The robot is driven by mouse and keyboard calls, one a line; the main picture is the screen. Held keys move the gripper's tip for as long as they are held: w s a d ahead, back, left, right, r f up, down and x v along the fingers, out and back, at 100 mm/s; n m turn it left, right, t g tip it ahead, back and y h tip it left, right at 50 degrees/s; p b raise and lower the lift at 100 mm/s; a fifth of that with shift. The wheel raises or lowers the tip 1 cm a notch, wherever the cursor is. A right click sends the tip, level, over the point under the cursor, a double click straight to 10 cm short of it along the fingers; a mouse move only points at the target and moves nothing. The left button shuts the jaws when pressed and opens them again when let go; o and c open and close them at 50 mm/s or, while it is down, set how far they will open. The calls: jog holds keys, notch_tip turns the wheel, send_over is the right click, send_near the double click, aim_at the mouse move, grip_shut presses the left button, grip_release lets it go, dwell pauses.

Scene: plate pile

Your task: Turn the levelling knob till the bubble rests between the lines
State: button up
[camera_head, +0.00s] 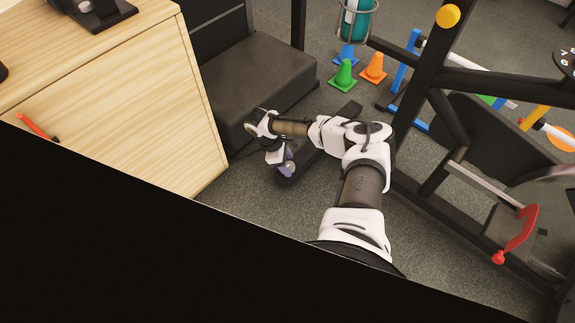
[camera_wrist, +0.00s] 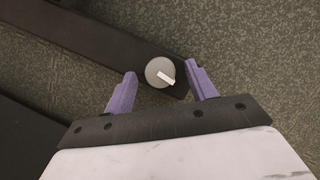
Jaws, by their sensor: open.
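In the wrist view a round grey knob (camera_wrist: 160,72) with a pale raised pointer sits near the end of a dark bar (camera_wrist: 105,42). My gripper (camera_wrist: 164,79) is open, with one purple finger on each side of the knob. The right finger is close to the knob and a wider gap shows on the left; I cannot tell whether either touches. In the head view my gripper (camera_head: 286,168) is low, over the dark foot bar (camera_head: 312,158) by the black bench, and the knob is hard to make out. No bubble or lines can be made out.
A wooden cabinet (camera_head: 120,110) stands at the left, beside a black padded bench (camera_head: 262,85). Orange, green and blue cones (camera_head: 343,76) stand on the carpet behind. A black frame (camera_head: 425,90) and a red-handled part (camera_head: 522,232) are at the right. Black covers the lower left.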

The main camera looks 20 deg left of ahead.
jog(key=shift+d+f, duration=0.15)
jog(key=shift+f, duration=0.15)
